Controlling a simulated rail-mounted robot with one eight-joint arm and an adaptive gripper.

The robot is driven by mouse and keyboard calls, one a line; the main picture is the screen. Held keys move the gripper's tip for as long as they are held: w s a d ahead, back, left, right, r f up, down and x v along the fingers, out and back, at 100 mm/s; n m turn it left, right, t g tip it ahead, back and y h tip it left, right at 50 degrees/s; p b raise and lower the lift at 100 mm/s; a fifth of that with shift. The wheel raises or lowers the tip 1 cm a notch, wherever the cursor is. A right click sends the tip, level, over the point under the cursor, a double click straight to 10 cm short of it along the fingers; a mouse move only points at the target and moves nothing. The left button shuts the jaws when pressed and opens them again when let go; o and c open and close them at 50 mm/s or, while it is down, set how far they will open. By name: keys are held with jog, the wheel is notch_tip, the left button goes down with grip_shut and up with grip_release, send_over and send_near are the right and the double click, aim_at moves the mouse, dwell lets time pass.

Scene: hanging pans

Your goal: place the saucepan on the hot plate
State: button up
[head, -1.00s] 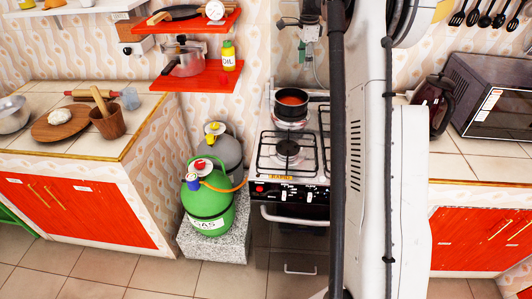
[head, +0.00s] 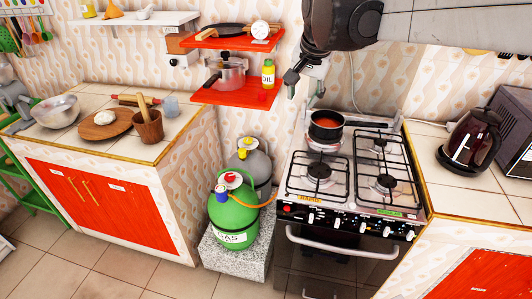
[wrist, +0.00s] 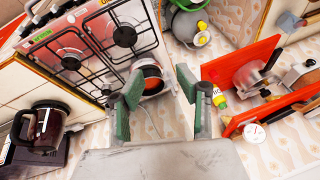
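My gripper (head: 297,82) is at the top of the head view, right of the lower red shelf. In the wrist view its green-padded fingers (wrist: 160,85) are apart and empty. A metal pan with a lid (head: 225,73) stands on the lower shelf; it also shows in the wrist view (wrist: 248,76). The stove (head: 318,208) has bare front left and right burners. I cannot tell which pan the task means.
The lower red shelf (head: 206,97) also holds an oil bottle (head: 268,74). The upper shelf (head: 213,41) carries a frying pan and a round dial. A green gas bottle (head: 235,212) stands left of the stove, a kettle (head: 468,143) to its right.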

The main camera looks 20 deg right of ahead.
jog(key=s+a+f+n+t, duration=0.1)
jog(key=s+a+f+n, duration=0.3)
jog(key=s, duration=0.5)
jog(key=s+a+f+n+t, duration=0.1)
jog(key=s+a+f+n, duration=0.3)
jog(key=s, duration=0.5)
jog(key=a+f, duration=0.2)
jog(key=shift+s+a+n+t+y, duration=0.3)
jog(key=shift+s+a+n+y, duration=0.05)
jog(key=shift+n+y, duration=0.05)
